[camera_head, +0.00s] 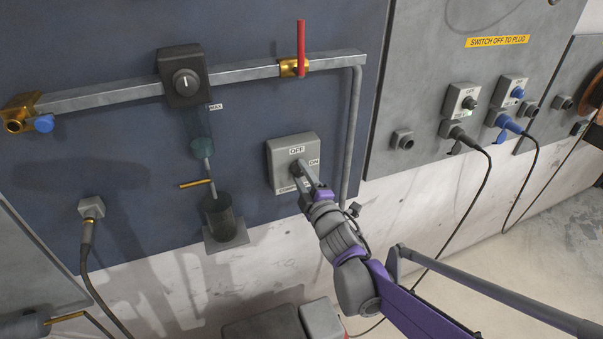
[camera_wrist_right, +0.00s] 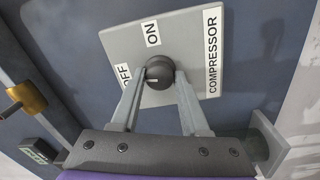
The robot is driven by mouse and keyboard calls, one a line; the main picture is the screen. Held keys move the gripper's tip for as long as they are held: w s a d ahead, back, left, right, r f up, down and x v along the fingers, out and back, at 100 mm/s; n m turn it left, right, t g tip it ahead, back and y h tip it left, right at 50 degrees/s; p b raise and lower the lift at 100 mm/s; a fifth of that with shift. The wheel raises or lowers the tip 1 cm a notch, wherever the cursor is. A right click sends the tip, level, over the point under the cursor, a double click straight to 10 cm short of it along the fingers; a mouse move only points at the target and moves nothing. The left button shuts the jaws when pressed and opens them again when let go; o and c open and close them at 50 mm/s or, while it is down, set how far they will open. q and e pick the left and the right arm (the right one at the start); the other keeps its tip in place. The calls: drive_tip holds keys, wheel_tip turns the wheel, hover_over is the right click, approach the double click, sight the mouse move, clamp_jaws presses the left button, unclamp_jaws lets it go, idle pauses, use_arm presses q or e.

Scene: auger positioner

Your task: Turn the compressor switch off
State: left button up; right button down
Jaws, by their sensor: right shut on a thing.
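The compressor switch is a grey square plate (camera_head: 276,155) on the dark blue panel in the head view, with OFF at its top and ON at its right. In the right wrist view the plate (camera_wrist_right: 186,32) shows OFF on the left, ON above and COMPRESSOR along the right. Its round black knob (camera_wrist_right: 160,73) is in the middle. My right gripper (camera_head: 298,170) reaches it from the lower right. In the wrist view the two fingertips (camera_wrist_right: 161,78) are shut on the knob, one on each side. I cannot tell the knob's setting for sure. My left gripper is out of view.
A grey pipe (camera_head: 355,130) runs down just right of the switch. A black cup (camera_head: 219,215) is mounted to its left. A red-handled valve (camera_head: 301,50) and a dark dial box (camera_head: 183,77) are above. Other switches (camera_head: 462,100) and plugged cables hang on the grey panel at right.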

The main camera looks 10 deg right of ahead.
drive_tip(key=shift+w+r+n, duration=0.1)
drive_tip(key=shift+r+n, duration=0.05)
drive_tip(key=shift+n, duration=0.65)
drive_tip(key=shift+c, duration=2.2)
unclamp_jaws()
drive_tip(key=s+d, duration=0.2)
drive_tip(key=s, duration=0.8)
drive_tip(key=shift+s+f+b, duration=0.25)
drive_tip(key=shift+s+b, duration=0.05)
drive_tip(key=shift+b, duration=0.1)
drive_tip(key=shift+d, duration=0.15)
